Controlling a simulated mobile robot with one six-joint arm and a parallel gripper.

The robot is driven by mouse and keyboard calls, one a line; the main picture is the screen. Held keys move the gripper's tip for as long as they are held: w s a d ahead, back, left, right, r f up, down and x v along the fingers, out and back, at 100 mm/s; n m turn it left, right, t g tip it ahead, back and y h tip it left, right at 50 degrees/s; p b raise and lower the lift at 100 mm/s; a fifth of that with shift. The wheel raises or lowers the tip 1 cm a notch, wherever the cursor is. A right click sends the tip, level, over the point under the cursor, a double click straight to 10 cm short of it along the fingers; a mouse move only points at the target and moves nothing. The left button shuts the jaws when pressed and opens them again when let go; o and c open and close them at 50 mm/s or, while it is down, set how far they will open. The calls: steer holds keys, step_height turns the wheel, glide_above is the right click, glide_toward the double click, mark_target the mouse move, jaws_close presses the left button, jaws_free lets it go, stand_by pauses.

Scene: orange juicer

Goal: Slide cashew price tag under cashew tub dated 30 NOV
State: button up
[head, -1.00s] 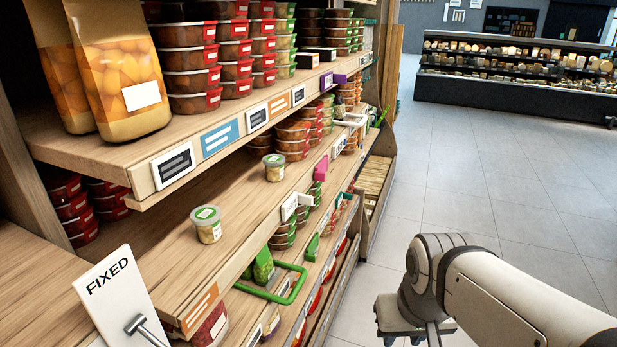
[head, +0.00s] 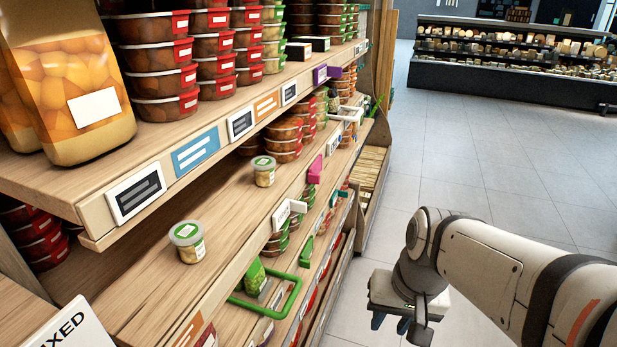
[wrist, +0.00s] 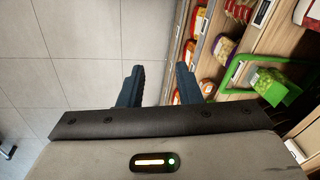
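Two small clear tubs with green lids stand on the middle wooden shelf, the nearer tub (head: 188,243) and the farther tub (head: 264,172). Their label text and dates are too small to read. A white tag (head: 290,212) is on that shelf's front edge; I cannot tell whether it is the cashew price tag. My gripper (head: 390,322) is out over the floor, right of the shelves and apart from them. In the wrist view its two dark blue fingers (wrist: 156,75) are spread with nothing between them.
A green frame (head: 268,297) juts from a lower shelf and also shows in the wrist view (wrist: 240,72). A white sign (head: 75,328) stands at lower left. The upper shelf holds large pouches (head: 75,90) and stacked tubs. The tiled floor (head: 480,190) is clear.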

steer(key=w+a+r+m+g+y+p, duration=0.25)
steer(key=w+a+m+y+p, duration=0.25)
steer(key=w+a+m+y, duration=0.45)
steer(key=w+d+r+m+t+y+p, duration=0.25)
steer(key=w+m+t+y, duration=0.4)
steer(key=w+m, duration=0.55)
steer(key=w+a+n+t+p, duration=0.1)
steer(key=w+a, duration=0.3)
steer(key=a, duration=0.2)
steer(key=shift+a+f+p, duration=0.2)
steer(key=shift+a+p, duration=0.1)
steer(key=shift+p, duration=0.1)
steer(key=shift+w, duration=0.1)
jaws_close()
